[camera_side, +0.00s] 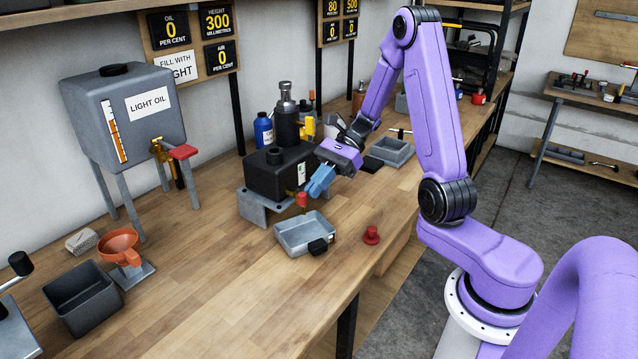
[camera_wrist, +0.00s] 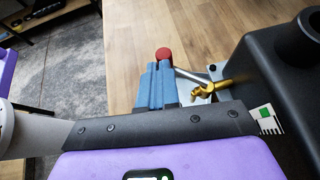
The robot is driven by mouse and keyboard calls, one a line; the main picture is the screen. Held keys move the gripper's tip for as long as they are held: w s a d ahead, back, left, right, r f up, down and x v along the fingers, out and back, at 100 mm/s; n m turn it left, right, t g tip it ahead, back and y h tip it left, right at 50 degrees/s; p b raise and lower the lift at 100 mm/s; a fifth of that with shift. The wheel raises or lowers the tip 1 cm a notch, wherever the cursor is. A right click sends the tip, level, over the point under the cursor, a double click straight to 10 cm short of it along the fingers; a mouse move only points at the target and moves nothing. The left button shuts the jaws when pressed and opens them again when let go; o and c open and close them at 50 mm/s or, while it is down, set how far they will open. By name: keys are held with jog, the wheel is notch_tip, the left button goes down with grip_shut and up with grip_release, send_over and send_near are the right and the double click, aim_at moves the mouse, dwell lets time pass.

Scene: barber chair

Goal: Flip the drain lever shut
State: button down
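The drain lever is a thin rod with a red knob (camera_side: 302,199), on a brass valve (camera_side: 290,193) low on the black tank (camera_side: 280,174). The wrist view also shows the red knob (camera_wrist: 163,54), the rod and the brass valve (camera_wrist: 208,89). The rod runs from the valve out toward my fingertips. My gripper (camera_side: 314,190) has blue fingers, close together with nothing seen between them. In the wrist view the fingertips (camera_wrist: 159,66) lie just short of the knob and beside the rod. I cannot tell whether they touch it.
A red plug (camera_side: 371,235) stands near the bench edge. A blue bottle (camera_side: 263,131) and a black pump (camera_side: 286,118) are behind the tank. The front middle of the bench is clear.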

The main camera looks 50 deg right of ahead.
aim_at(299, 193)
jog(key=shift+w+a, duration=0.15)
jog(key=shift+a, duration=0.55)
jog(key=shift+w+a, duration=0.15)
jog(key=shift+a, duration=0.5)
jog(key=shift+w+a+m+t, duration=0.15)
jog(key=shift+a+m+t, duration=0.15)
jog(key=shift+m+t, duration=0.45)
jog(key=shift+w+a, duration=0.4)
jog(key=shift+w, duration=0.15)
jog(key=shift+w+d, duration=0.15)
jog(key=shift+d, duration=0.6)
